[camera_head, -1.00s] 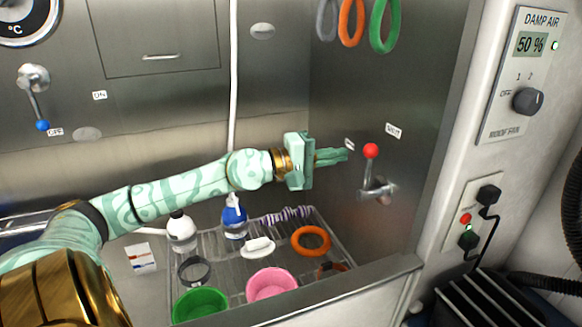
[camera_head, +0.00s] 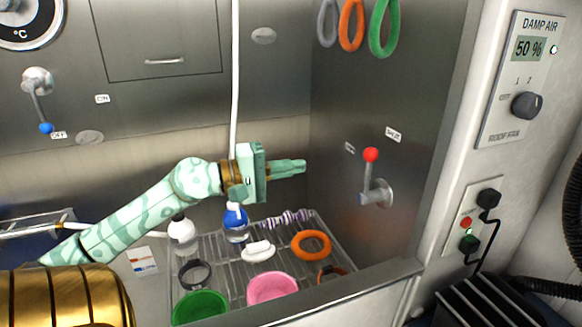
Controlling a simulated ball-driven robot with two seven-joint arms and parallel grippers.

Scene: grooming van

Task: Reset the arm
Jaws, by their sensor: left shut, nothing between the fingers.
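My left arm comes in from the lower left in the head view. Its gripper (camera_head: 289,169) is shut and empty, pointing right above the wire rack. The fingertips are apart from the red-knobbed lever (camera_head: 371,155) on the right steel wall, with a clear gap between them. That lever stands with its knob up, beside two small labels. A blue-knobbed lever (camera_head: 38,95) on the back wall hangs with its knob down, next to the OFF label. My right gripper does not show.
The wire rack (camera_head: 336,252) below holds a green bowl (camera_head: 200,308), a pink bowl (camera_head: 272,288), an orange ring (camera_head: 311,244), a white-capped bottle (camera_head: 182,234) and a blue-topped bottle (camera_head: 236,222). A steel front edge (camera_head: 340,293) borders it. Coloured loops (camera_head: 384,28) hang above right.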

